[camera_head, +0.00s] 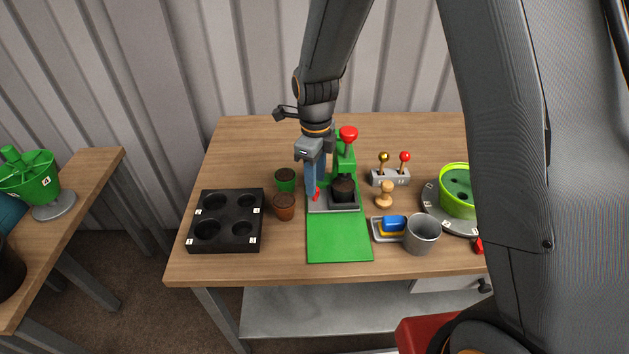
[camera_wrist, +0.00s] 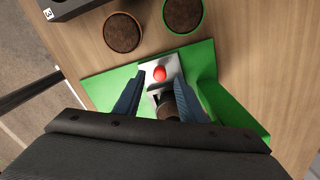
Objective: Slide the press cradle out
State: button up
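The green press (camera_head: 345,158) with a red-topped lever (camera_head: 348,134) stands at the middle of the table. Its grey cradle (camera_head: 331,208) sits at the press's foot, behind a flat green mat, and carries a dark pot (camera_head: 343,189). A small red knob (camera_wrist: 159,74) is on the cradle's grey plate (camera_wrist: 173,67) in the wrist view. My gripper (camera_head: 313,190) points down at the cradle's left side. In the wrist view its blue fingers (camera_wrist: 158,82) are spread, one on each side of the knob, with gaps between.
The green mat (camera_head: 339,238) in front of the cradle is clear. Left are two small pots (camera_head: 285,206) (camera_head: 285,179) and a black tray with holes (camera_head: 227,247). Right are a wooden stamp (camera_head: 384,196), a small tray with sponges (camera_head: 380,236) and a grey cup (camera_head: 422,236).

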jog(key=shift+f, duration=1)
grip_shut()
jog(key=shift+s, duration=0.1)
